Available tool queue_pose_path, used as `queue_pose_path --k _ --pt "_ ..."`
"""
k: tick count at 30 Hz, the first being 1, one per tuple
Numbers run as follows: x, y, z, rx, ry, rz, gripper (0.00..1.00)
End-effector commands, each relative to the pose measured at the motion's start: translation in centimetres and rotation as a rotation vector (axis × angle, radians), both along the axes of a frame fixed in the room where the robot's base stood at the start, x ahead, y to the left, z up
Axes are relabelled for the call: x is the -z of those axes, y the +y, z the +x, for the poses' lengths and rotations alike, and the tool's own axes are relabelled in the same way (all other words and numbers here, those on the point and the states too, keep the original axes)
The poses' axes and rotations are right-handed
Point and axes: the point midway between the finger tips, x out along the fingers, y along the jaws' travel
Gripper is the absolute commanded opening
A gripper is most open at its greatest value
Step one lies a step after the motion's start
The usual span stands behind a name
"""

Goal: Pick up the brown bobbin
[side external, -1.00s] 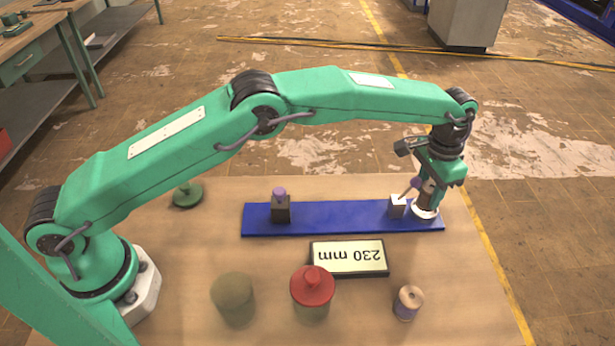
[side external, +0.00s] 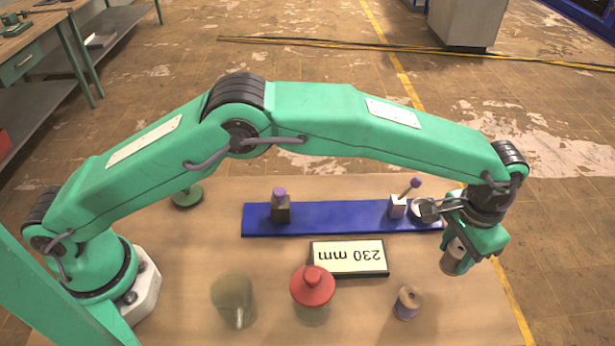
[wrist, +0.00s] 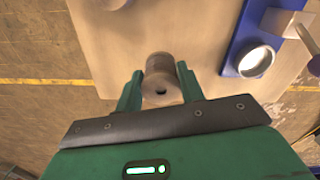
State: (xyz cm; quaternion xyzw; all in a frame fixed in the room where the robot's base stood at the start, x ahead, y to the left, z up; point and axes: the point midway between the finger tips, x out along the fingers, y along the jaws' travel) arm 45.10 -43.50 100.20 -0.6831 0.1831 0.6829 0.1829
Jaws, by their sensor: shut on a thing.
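The brown bobbin (side external: 454,258) is between the two fingers of my gripper (side external: 460,247), off the right end of the blue board and near the table's right edge. In the wrist view the bobbin (wrist: 160,78) sits between the green fingers (wrist: 160,88), with a dark hole in its near end. My gripper is shut on it. How high it is above the table is hard to tell. The round white disc (wrist: 256,60) on the blue board is bare.
The blue board (side external: 335,214) carries a dark block with a purple top (side external: 280,209) and a white block with a tilted purple-tipped rod (side external: 398,206). A "230 mm" sign (side external: 348,258), a red-lidded jar (side external: 312,288), a glass jar (side external: 233,300) and another bobbin (side external: 408,302) stand nearer the camera.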

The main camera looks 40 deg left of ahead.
Motion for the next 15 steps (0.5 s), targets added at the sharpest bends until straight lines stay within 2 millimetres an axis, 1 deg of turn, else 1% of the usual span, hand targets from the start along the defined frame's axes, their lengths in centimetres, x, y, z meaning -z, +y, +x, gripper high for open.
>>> queue_pose_path --k 3,6,15 --pt "-0.02 -0.77 -0.75 0.0 0.0 0.0 0.16" --pt "-0.01 -1.11 -1.1 0.0 0.0 0.0 0.16" --pt "-0.01 -1.24 -1.25 -0.001 0.0 0.0 0.16"
